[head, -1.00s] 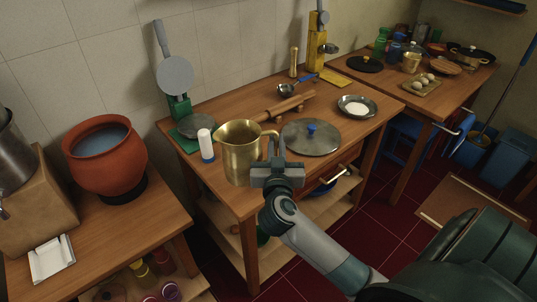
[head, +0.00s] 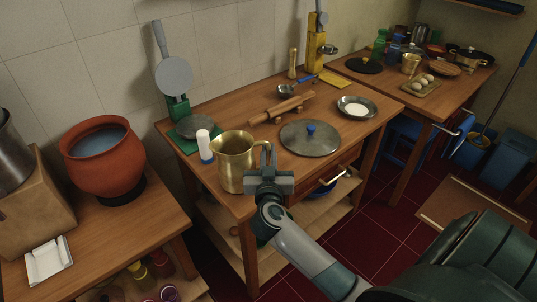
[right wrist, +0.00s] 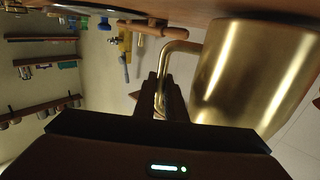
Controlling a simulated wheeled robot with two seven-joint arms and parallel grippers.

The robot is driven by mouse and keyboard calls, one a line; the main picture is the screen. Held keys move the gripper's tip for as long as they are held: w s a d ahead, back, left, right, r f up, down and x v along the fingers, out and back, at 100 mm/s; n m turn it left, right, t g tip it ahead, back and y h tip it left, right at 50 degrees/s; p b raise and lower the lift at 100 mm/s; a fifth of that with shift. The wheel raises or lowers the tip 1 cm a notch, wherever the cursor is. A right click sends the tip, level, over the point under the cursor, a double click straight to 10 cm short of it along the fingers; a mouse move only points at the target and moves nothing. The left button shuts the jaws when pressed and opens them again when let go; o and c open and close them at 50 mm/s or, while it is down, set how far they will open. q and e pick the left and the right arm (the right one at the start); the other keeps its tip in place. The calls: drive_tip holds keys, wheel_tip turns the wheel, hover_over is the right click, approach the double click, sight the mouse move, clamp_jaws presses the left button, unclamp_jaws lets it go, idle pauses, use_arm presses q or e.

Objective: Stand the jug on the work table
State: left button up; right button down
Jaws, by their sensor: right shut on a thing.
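The brass jug (head: 234,165) is upright at the front left corner of the wooden work table (head: 235,205). Its body also fills the right side of the right wrist view (right wrist: 250,75). My right gripper (head: 268,165) is shut on the jug's handle, at the jug's right side. The handle shows between the fingers in the right wrist view. The jug's base appears at the level of the tabletop, but I cannot tell for sure whether it touches. My left gripper is not in view.
A white-and-blue cylinder (head: 205,146) stands close behind the jug to the left. A round grey lid (head: 311,139) with a blue knob lies to the right, with a rolling pin (head: 283,109) behind. A clay pot (head: 104,158) stands on the left counter.

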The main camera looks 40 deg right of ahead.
drive_tip(key=shift+f, duration=0.2)
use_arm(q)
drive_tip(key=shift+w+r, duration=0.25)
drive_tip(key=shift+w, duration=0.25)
use_arm(e)
drive_tip(key=c, duration=1.8)
unclamp_jaws()
drive_tip(key=shift+f, duration=0.1)
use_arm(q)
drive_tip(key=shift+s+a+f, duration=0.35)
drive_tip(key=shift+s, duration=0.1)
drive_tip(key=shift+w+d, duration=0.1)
